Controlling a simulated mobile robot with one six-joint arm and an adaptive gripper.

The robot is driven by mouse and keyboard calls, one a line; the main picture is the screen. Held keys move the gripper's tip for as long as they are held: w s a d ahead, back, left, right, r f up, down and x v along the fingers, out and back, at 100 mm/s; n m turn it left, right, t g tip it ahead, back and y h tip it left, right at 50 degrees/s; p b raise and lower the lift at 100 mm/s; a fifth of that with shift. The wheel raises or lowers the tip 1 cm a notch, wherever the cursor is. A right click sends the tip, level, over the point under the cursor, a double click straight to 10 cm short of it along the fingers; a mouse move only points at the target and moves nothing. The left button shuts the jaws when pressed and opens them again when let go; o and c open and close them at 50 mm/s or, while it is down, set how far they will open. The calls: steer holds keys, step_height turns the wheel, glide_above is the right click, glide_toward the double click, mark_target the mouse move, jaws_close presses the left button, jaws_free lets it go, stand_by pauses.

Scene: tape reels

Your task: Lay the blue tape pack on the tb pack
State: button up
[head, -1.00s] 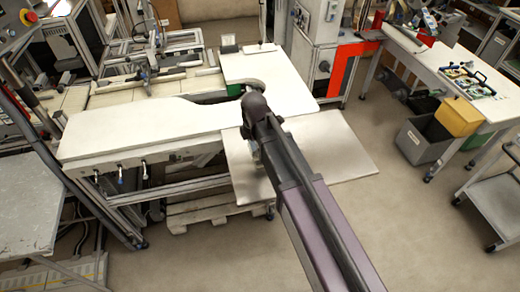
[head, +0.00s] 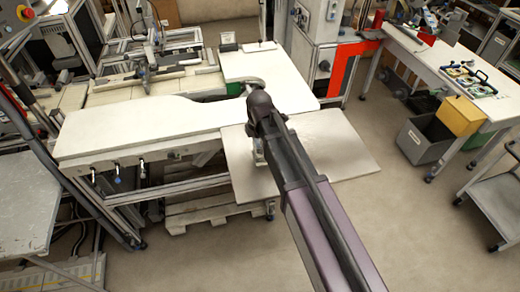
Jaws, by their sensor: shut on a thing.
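My arm reaches from the bottom right of the head view up to a dark joint over the white bench. Its far end drops behind the arm, so my gripper is hidden. A small pale part shows beside the arm below the joint, too little to identify. I cannot make out the blue tape pack or the tb pack. Several small yellow-green items (head: 460,71) lie on the white table at the right, too small to name.
A long white bench (head: 150,132) fills the left middle. A pale low panel (head: 335,150) lies beside and under my arm. A yellow bin (head: 460,115) and a grey bin (head: 422,140) stand by the right table (head: 425,62). The floor at bottom right is mostly clear.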

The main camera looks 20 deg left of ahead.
steer(key=shift+f+b, duration=0.35)
steer(key=shift+f, duration=0.3)
steer(key=shift+f, duration=0.25)
steer(key=o, duration=1)
steer(key=shift+r, duration=0.15)
step_height(320, 180, up, 12)
steer(key=p, duration=1.2)
steer(key=shift+s+d, duration=0.15)
steer(key=shift+r, duration=0.1)
